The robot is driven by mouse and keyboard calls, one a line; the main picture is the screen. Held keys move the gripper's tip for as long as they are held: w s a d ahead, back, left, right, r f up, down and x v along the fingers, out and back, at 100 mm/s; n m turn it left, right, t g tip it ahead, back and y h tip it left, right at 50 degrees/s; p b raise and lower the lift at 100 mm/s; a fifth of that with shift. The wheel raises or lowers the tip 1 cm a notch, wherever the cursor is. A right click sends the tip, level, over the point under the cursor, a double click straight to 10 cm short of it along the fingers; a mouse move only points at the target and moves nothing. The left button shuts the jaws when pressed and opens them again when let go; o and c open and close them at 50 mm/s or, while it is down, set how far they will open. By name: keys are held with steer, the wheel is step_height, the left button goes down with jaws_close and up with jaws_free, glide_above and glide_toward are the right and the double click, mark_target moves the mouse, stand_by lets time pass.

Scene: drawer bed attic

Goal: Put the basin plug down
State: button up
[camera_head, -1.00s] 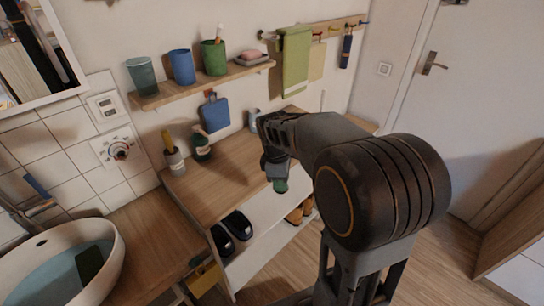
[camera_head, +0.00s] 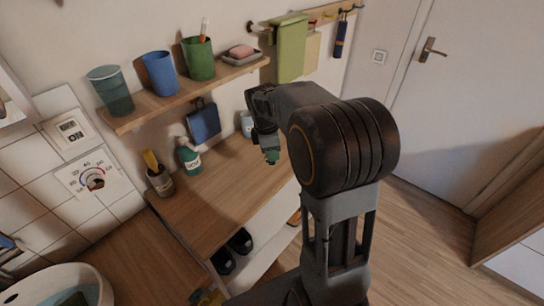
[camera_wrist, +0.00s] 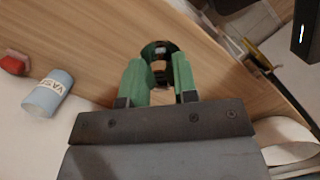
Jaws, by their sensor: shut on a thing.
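My gripper (camera_head: 271,157) is shut on the basin plug, above the wooden top (camera_head: 218,195) near its right part. In the wrist view the two green fingers (camera_wrist: 159,80) close on the basin plug (camera_wrist: 158,49), a small dark round thing at their tips. The wooden surface shows behind it, and I cannot tell whether the plug touches it. In the head view the plug is too small to tell apart from the fingertips.
A green bottle (camera_head: 188,155) and a brush holder (camera_head: 160,180) stand at the back left. A shelf (camera_head: 185,97) with cups hangs above. The middle top is clear.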

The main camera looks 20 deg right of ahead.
steer(key=w+d+f, duration=0.1)
steer(key=w+f, duration=0.3)
steer(key=w+d+f, duration=0.1)
steer(key=w, duration=0.1)
steer(key=shift+d+f, duration=0.35)
steer(key=shift+f, duration=0.05)
steer(key=shift+w+d+f, duration=0.25)
steer(key=shift+w+f, duration=0.2)
steer(key=shift+f, duration=1.75)
steer(key=shift+f, duration=0.2)
steer(key=o, duration=0.9)
steer(key=shift+r, duration=0.1)
